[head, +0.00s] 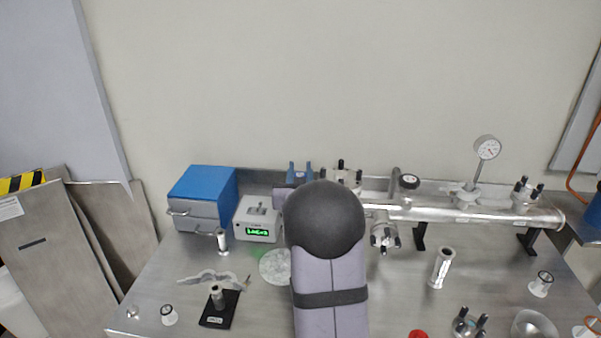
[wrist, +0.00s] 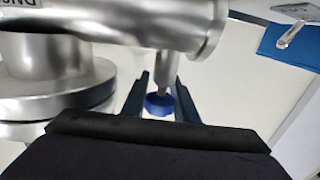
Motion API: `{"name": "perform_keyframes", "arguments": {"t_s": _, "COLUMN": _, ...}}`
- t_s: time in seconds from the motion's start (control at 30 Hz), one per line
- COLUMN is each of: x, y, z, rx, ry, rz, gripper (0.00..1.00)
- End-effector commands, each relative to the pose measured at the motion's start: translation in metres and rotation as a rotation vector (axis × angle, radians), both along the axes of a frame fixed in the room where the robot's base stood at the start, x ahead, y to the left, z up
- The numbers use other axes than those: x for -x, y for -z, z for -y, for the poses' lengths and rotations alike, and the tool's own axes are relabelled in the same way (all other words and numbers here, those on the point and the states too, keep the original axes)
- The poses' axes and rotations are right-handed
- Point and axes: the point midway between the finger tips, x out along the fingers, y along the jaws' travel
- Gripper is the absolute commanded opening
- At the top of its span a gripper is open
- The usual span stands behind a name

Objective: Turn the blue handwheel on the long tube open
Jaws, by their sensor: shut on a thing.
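The blue handwheel (wrist: 159,104) shows in the wrist view at the end of a short metal stem that comes off the shiny metal tube (wrist: 120,18). My gripper (wrist: 160,100) has one dark finger on each side of the wheel and is shut on it. In the head view the long tube (head: 470,213) lies across the back right of the bench. The handwheel and my fingertips cannot be made out there, as my arm's dark joint and lilac link cover the middle.
A blue-topped box (head: 203,185) and a controller with a green display (head: 258,220) stand left of my arm. A dial gauge (head: 487,149) rises from the tube. Clamps, a metal cylinder (head: 441,268) and small fittings lie on the bench (head: 390,300). A large round flange (wrist: 55,92) is close left in the wrist view.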

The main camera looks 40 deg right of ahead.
Motion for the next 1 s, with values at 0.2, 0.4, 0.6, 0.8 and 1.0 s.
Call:
{"name": "perform_keyframes", "arguments": {"t_s": 0.2, "x": 0.000, "y": -0.001, "z": 0.000, "rx": 0.001, "ry": 0.001, "rz": 0.000, "gripper": 0.35}}
{"name": "perform_keyframes", "arguments": {"t_s": 0.4, "x": 0.000, "y": 0.000, "z": 0.000, "rx": 0.001, "ry": 0.001, "rz": -0.001, "gripper": 0.35}}
{"name": "perform_keyframes", "arguments": {"t_s": 0.6, "x": 0.007, "y": 0.000, "z": -0.005, "rx": 0.001, "ry": 0.001, "rz": 0.000, "gripper": 0.35}}
{"name": "perform_keyframes", "arguments": {"t_s": 0.8, "x": 0.025, "y": 0.000, "z": -0.020, "rx": 0.001, "ry": 0.000, "rz": 0.000, "gripper": 0.35}}
{"name": "perform_keyframes", "arguments": {"t_s": 1.0, "x": 0.045, "y": 0.000, "z": -0.036, "rx": 0.003, "ry": 0.000, "rz": 0.002, "gripper": 0.35}}
